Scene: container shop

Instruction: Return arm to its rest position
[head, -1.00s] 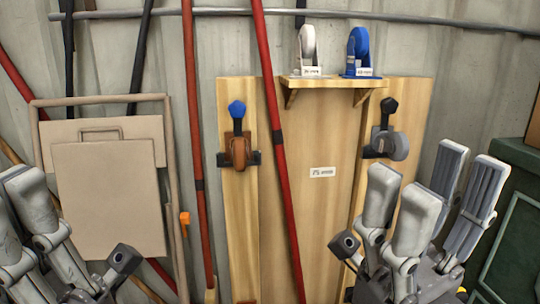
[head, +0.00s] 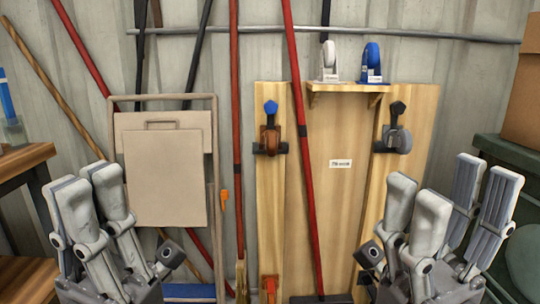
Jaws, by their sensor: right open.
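My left gripper (head: 92,185) is at the lower left, fingers pointing up, with nothing visible between them. Its fingers overlap in this view, so I cannot tell how far apart they are. My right gripper (head: 448,195) is at the lower right, open and empty, its grey fingers pointing up with a clear gap. Both grippers appear in front of the wall, and neither visibly holds anything. Most of both arms is out of view.
A wooden board (head: 340,220) with a shelf (head: 345,88) stands ahead, with a white holder (head: 330,62) and a blue holder (head: 372,62). Red poles (head: 236,120) lean there. A beige folding panel (head: 165,180) is left, a wooden table (head: 25,158) far left, a green container (head: 520,220) right.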

